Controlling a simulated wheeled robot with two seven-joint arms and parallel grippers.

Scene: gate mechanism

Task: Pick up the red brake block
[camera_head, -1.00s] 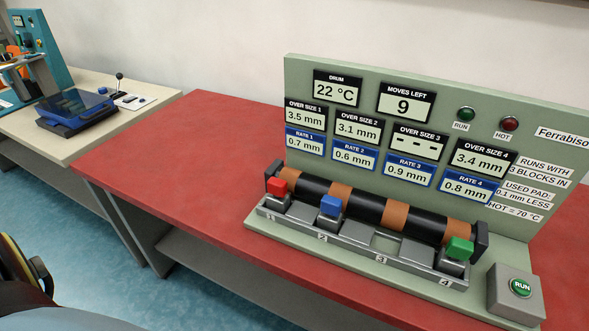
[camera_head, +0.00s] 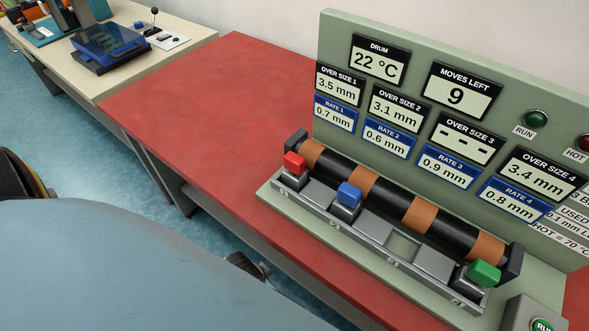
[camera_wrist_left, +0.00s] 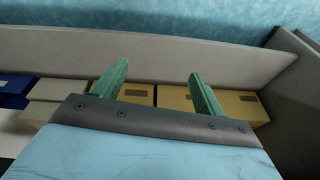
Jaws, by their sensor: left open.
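The red brake block (camera_head: 294,162) sits in the leftmost slot of the grey tray (camera_head: 392,262), in front of the dark drum with brown bands (camera_head: 387,200). A blue block (camera_head: 349,194) sits in the second slot and a green block (camera_head: 483,274) in the fourth. The third slot is empty. My left gripper (camera_wrist_left: 152,84) is open and empty in the left wrist view, with its green fingers apart, away from the blocks. In the head view its fingers do not show clearly. My right gripper is not in view.
The green panel (camera_head: 440,50) with displays stands behind the drum. A RUN button box (camera_head: 530,312) is at the lower right. The red table (camera_head: 215,110) is clear left of the fixture. Cardboard boxes (camera_wrist_left: 176,97) sit on a shelf in the wrist view.

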